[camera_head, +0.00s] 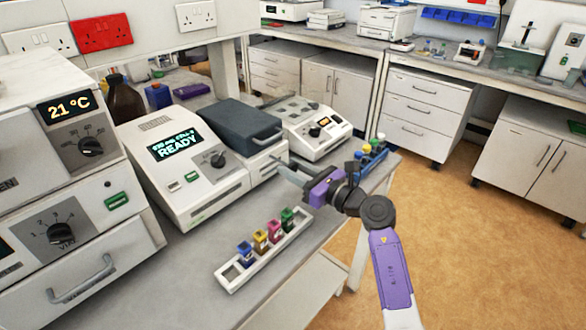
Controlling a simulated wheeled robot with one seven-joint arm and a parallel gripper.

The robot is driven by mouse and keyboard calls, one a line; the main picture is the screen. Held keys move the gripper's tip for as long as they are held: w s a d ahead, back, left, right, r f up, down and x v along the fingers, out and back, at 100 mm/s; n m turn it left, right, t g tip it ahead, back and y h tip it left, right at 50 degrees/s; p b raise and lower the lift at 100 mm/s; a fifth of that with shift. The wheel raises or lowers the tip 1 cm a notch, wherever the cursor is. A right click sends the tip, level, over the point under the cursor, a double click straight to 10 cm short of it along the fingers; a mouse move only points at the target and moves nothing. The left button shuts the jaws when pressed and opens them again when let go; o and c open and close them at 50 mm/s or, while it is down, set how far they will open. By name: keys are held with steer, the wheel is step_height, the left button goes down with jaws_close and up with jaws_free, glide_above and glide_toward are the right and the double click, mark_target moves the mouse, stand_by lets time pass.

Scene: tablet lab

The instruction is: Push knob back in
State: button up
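Several dark knobs show. One is on the front of the white device with a READY display (175,147), the knob (217,160) sitting right of the display. Two more are on the large unit at the left: an upper knob (91,148) under the 21 °C display and a lower knob (61,233) marked VENT. A small knob (324,122) is on the white device behind. I cannot tell which one stands out. My gripper (278,170) is in front of the READY device's right side, apart from all knobs. Its fingers look spread and empty.
A white rack (232,283) with several coloured-capped vials lies on the bench front. A grey lidded block (238,126) sits on the READY device's right. A drawer handle (83,281) juts from the left unit. Coloured bottles (365,150) stand at the bench's right end.

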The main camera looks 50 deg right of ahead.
jaws_close()
stand_by(1.1)
